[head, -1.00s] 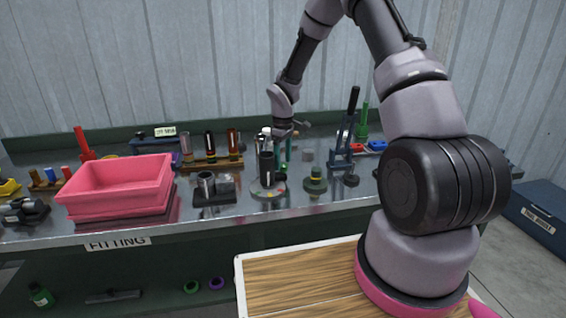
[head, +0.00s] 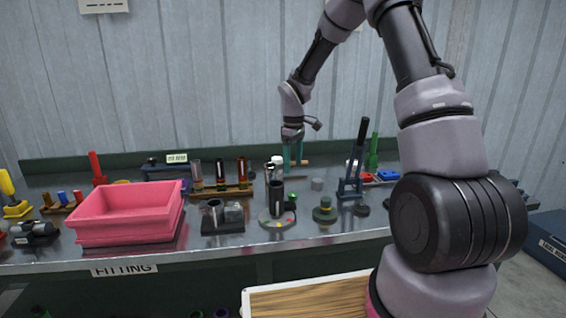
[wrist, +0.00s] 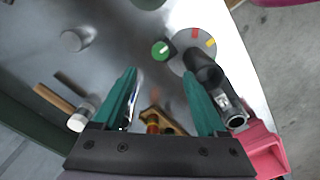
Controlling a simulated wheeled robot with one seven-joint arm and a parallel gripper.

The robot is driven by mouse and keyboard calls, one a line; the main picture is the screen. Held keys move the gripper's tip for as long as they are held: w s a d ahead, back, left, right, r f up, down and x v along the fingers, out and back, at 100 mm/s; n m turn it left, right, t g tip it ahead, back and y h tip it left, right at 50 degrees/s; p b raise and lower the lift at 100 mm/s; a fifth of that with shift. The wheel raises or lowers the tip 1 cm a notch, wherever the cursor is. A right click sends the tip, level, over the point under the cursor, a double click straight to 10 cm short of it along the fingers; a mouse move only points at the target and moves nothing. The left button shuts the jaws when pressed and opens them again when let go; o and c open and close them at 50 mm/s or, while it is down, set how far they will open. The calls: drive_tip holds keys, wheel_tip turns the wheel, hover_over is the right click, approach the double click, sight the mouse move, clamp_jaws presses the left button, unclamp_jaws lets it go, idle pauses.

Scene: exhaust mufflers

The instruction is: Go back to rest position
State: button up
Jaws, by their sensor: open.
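My gripper (head: 293,154) is raised above the back middle of the metal bench, with its teal fingers pointing down. In the wrist view my gripper (wrist: 165,95) has its two teal fingers spread apart, with nothing held between them. Below it and nearer the front stands a dark cylinder (head: 276,197) on a round grey base (head: 266,221) with coloured marks. In the wrist view the dark cylinder (wrist: 203,68) shows beyond the right finger. A shiny metal tube stands close to the cylinder, partly overlapping it in the head view.
A pink bin (head: 125,222) stands at the left front of the bench. The air above the bench is open.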

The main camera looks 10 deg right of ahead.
drive_tip(key=s+d+r+m+t, duration=0.25)
drive_tip(key=s+r, duration=0.35)
drive_tip(key=r, duration=0.4)
drive_tip(key=s+d+r+m+t, duration=0.15)
drive_tip(key=s+r+m, duration=0.25)
drive_tip(key=s+r, duration=0.5)
drive_tip(key=s+d+r+m+t+y, duration=0.1)
drive_tip(key=s+r+m, duration=0.2)
drive_tip(key=s, duration=0.4)
drive_tip(key=s+r+m+t+y, duration=0.1)
drive_tip(key=s+r+m+t, duration=0.1)
drive_tip(key=s+r, duration=0.3)
drive_tip(key=s+m, duration=0.1)
drive_tip(key=s, duration=0.2)
drive_tip(key=shift+d+r+m, duration=0.35)
drive_tip(key=shift+d+r, duration=0.05)
